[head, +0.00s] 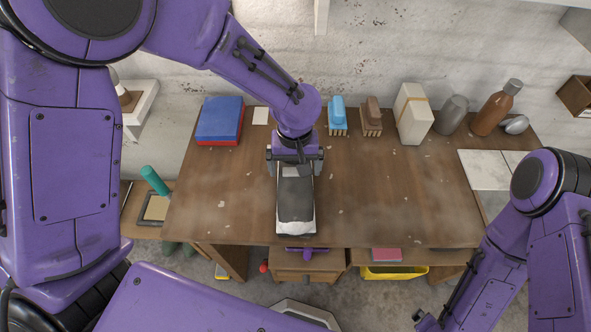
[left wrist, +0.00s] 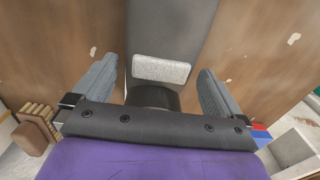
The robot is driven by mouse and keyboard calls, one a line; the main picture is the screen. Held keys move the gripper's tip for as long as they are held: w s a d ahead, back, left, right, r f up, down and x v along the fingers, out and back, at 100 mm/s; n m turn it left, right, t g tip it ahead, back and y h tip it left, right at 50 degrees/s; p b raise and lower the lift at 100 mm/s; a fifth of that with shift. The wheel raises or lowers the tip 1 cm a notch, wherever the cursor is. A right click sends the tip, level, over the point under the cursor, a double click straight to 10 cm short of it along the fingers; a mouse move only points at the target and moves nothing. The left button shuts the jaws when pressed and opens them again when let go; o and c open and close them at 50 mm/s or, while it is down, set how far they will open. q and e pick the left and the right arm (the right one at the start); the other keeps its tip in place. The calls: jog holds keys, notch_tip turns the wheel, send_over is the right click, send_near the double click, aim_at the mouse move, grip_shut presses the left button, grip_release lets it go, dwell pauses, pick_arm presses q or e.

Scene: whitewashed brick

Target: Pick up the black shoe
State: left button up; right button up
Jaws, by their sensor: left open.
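The black shoe (head: 296,199) lies on the wooden workbench with a white edge toward the front; its far end is partly hidden by my left gripper. My left gripper (head: 295,164) is open above the far end of the shoe, one finger to each side. In the left wrist view the open fingers (left wrist: 158,72) flank a dark grey surface (left wrist: 170,30) with a light grey patch, which looks like the shoe. I cannot tell whether the fingers touch it.
The workbench (head: 390,200) is clear on both sides of the shoe. Along its back stand a blue and red box (head: 220,120), a blue brush (head: 337,116), a brown brush (head: 372,117), a white block (head: 413,114), a grey container (head: 452,115) and a brown bottle (head: 497,108).

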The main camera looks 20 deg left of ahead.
pick_arm(q)
jog(key=shift+w+f, duration=0.1)
jog(key=shift+f, duration=0.7)
jog(key=shift+s+r, duration=0.1)
jog(key=shift+s, duration=0.15)
jog(key=c, duration=1.1)
